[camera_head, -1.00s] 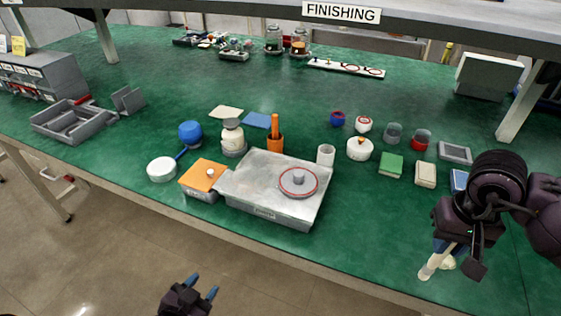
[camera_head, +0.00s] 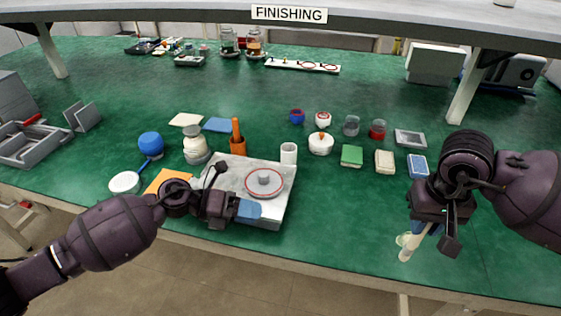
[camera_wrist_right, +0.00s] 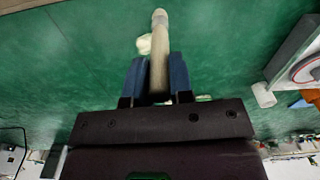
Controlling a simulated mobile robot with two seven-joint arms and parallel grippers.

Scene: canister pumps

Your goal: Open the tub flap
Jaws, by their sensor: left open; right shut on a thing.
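An orange-lidded grey tub (camera_head: 166,184) sits at the table's front left; my left arm hides most of it, and its lid looks closed where it shows. Next to it is a flat metal box (camera_head: 225,173) with a round red-ringed disc (camera_head: 264,181) on top. My left gripper (camera_head: 246,211), with blue fingers, is over the front of the metal box, right of the tub, open and empty. My right gripper (camera_head: 424,226) is shut on a pale rod (camera_head: 412,243) at the table's right front. The right wrist view shows the rod (camera_wrist_right: 159,50) between the blue fingers.
A white round dish (camera_head: 125,183), blue ball (camera_head: 151,145), cream jar (camera_head: 196,145), orange holder (camera_head: 238,142) and white cup (camera_head: 288,154) crowd around the tub and box. Small blocks and jars stand to the right. Green table between box and right gripper is clear.

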